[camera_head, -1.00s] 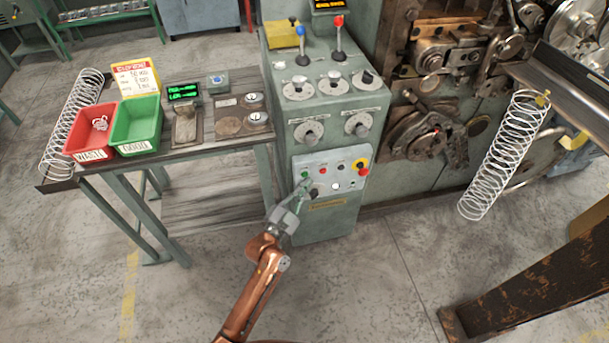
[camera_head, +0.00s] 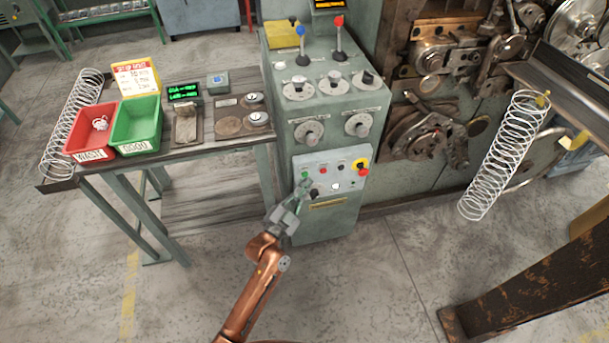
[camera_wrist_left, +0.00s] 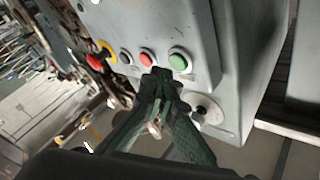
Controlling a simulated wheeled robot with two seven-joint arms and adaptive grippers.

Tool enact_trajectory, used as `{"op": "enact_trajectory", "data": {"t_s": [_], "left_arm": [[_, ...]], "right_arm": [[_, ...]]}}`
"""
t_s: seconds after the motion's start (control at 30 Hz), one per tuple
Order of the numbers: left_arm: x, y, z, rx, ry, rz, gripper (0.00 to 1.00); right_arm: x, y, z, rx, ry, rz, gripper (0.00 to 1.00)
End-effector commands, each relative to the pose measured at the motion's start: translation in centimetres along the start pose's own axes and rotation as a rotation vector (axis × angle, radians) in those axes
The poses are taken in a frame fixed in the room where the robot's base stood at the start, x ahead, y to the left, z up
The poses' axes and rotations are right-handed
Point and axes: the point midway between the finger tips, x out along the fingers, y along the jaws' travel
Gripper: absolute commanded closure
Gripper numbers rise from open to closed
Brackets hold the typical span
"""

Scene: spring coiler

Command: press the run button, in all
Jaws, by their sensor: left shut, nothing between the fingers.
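The green button (camera_head: 305,175), likely the run button, is at the upper left of the button panel (camera_head: 322,190) on the grey control cabinet. It shows as a round green cap (camera_wrist_left: 180,61) in the left wrist view, with a red button (camera_wrist_left: 147,58) beside it. My left gripper (camera_head: 304,185) is shut and empty, its tips right at the panel just below the green button. In the left wrist view its closed tips (camera_wrist_left: 160,77) appear below and between the green and red caps; I cannot tell whether they touch anything. My right gripper is out of view.
A yellow-ringed red stop button (camera_head: 361,165) is at the panel's right. Dials and two levers (camera_head: 338,38) are above. A bench with a red bin (camera_head: 90,131), green bin (camera_head: 136,124) and gauges stands left. A coiled spring (camera_head: 503,155) hangs right. The floor in front is clear.

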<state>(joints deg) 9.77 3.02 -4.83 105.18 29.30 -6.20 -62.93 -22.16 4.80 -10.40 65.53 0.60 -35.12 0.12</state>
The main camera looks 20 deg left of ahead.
Motion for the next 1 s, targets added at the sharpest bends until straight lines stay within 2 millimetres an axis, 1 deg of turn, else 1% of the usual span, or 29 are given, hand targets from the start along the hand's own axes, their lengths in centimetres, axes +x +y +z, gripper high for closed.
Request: {"op": "enact_trajectory", "data": {"t_s": [0.17,0.47,1.0], "left_arm": [[0.04,-0.02,0.01,0.0,0.0,0.0,1.0],[0.68,-0.45,0.39,0.0,0.0,0.001,1.0],[0.81,-0.54,0.51,0.0,0.0,0.0,1.0]], "right_arm": [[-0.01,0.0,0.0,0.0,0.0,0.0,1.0],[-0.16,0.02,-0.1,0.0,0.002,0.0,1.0],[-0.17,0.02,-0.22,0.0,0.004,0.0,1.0]]}}
